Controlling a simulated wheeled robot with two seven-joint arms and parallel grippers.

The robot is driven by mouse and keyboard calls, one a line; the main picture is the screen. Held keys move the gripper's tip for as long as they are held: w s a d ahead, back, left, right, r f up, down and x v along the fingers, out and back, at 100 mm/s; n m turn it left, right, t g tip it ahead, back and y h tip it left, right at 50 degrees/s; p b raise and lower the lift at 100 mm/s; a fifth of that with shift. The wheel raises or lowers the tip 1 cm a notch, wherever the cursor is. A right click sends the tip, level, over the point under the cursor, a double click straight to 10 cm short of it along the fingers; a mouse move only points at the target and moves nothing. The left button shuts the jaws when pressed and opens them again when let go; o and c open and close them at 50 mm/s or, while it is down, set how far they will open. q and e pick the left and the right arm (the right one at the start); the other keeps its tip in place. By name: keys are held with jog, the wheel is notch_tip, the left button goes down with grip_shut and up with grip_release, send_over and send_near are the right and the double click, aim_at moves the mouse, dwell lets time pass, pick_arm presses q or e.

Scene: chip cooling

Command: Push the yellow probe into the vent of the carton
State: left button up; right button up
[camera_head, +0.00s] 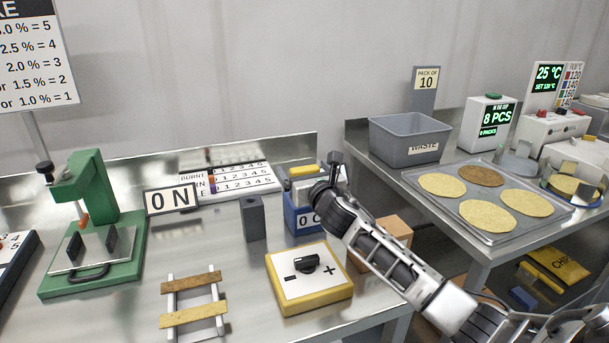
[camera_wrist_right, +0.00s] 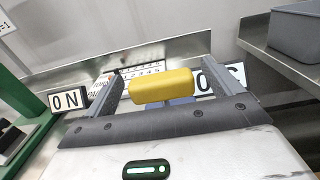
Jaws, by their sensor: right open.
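The yellow probe's block-shaped handle (camera_head: 303,171) stands at the blue holder (camera_head: 291,216) with the "0 C" sign. It also shows large in the right wrist view (camera_wrist_right: 160,86). My right gripper (camera_head: 322,178) is open, with one finger on either side of the yellow handle in the wrist view, and gaps show at both ends. The probe's lower part is hidden. A brown carton (camera_head: 397,233) sits at the right edge of the bench, partly hidden behind my right arm. Its vent cannot be made out. My left gripper is not in view.
A yellow box with a black knob (camera_head: 308,277) lies in front of the holder, and a grey block (camera_head: 255,219) stands left of it. A green press (camera_head: 93,220) and a small rack (camera_head: 193,308) are further left. A grey waste bin (camera_head: 404,138) and chip tray (camera_head: 425,205) occupy the right table.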

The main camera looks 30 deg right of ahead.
jog(key=shift+w, duration=0.2)
jog(key=c, duration=1.1)
jog(key=shift+c, duration=0.2)
jog(key=shift+r, duration=0.1)
